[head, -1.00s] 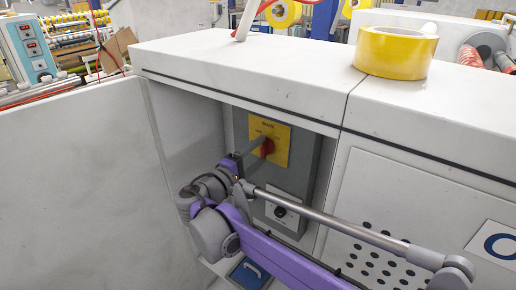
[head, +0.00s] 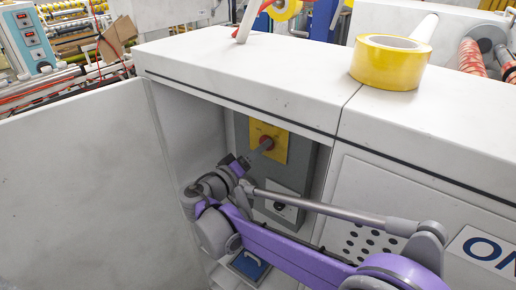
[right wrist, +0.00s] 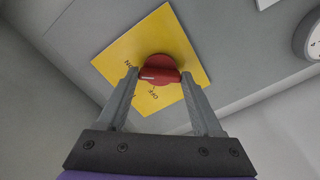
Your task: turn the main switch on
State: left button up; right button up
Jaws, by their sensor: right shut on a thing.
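The main switch is a red rotary knob (right wrist: 158,68) on a yellow square plate (head: 281,146), mounted on a grey box inside a recess of the white machine. In the right wrist view the plate carries ON and OFF lettering. A pale mark on the knob points left in that view, towards the ON side. My right gripper (right wrist: 159,74) is shut on the knob, one grey finger on each side. In the head view my right gripper (head: 265,144) reaches into the recess, and its fingers hide most of the knob. My left gripper is not in view.
A second black dial (head: 280,206) on a white label sits lower on the grey box. The recess walls and overhanging white top are close around my right arm. A yellow tape roll (head: 391,63) stands on the top. A blue panel with a handle (head: 250,266) is below.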

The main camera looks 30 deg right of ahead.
jog(key=shift+m, duration=0.3)
jog(key=o, duration=1.4)
jog(key=shift+c, duration=0.2)
jog(key=shift+a, duration=0.1)
jog(key=b+v, duration=0.1)
jog(key=v, duration=0.9)
jog(key=shift+s+a, duration=0.15)
jog(key=shift+a, duration=0.2)
